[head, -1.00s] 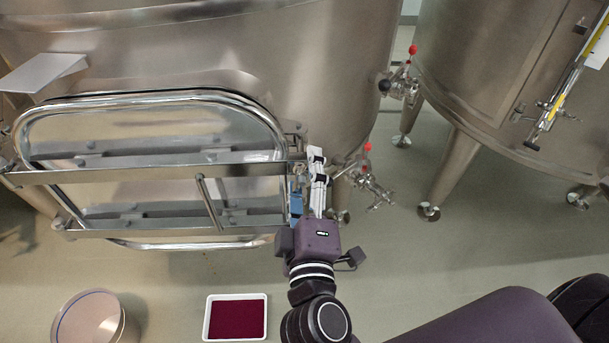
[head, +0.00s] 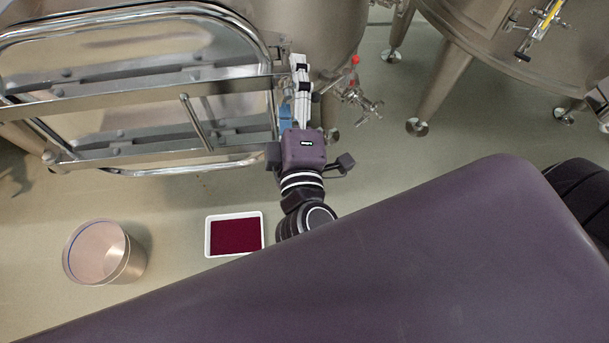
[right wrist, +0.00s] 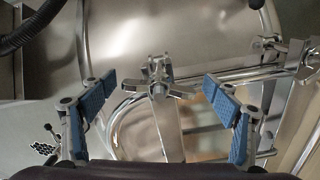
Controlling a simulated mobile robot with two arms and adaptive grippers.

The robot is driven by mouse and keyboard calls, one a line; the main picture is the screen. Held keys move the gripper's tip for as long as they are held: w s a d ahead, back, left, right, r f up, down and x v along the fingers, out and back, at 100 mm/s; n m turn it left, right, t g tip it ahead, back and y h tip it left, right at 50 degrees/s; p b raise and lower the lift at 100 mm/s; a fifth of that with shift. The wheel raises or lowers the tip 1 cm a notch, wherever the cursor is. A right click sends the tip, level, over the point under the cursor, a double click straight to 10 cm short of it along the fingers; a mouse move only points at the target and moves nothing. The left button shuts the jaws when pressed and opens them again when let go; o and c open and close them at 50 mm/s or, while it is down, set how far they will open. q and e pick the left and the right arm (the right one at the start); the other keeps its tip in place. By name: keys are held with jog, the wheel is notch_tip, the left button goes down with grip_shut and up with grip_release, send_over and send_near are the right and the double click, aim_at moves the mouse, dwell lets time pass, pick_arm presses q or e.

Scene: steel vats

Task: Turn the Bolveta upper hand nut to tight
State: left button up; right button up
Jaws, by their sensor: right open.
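The Bolveta vat's door (head: 110,85) is at the upper left of the head view, with a steel rim and two crossbars. In the right wrist view a steel hand nut with several lobes (right wrist: 158,90) is in the middle, at a door bar. I cannot tell for certain that it is the upper one. My right gripper (head: 292,90) is at the right ends of the crossbars and hides the nut in the head view. In the wrist view its blue-padded fingers (right wrist: 158,84) are open, one on each side of the nut with gaps. My left gripper is not in view.
A steel bucket (head: 72,255) and a white tray with dark red contents (head: 208,238) are on the floor below the door. A red-handled valve (head: 355,82) is right of my gripper. A second vat (head: 500,50) stands at the right, with free floor between.

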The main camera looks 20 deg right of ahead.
jog(key=n+p, duration=0.3)
jog(key=p, duration=0.1)
jog(key=n+p, duration=0.4)
jog(key=r+n+p, duration=0.1)
jog(key=n+p, duration=0.3)
jog(key=shift+r, duration=0.1)
jog(key=f+b+v, duration=0.1)
jog(key=b+v, duration=0.3)
jog(key=v, duration=0.4)
jog(key=s+f+m+g+y+b, duration=0.1)
jog(key=f+g, duration=0.3)
jog(key=f, duration=1.4)
jog(key=s+f+m+g+y+b, duration=0.2)
jog(key=s+f+g, duration=0.2)
jog(key=f, duration=1.5)
jog(key=shift+s+b, duration=0.2)
jog(key=shift+b, duration=0.1)
jog(key=shift+a, duration=0.1)
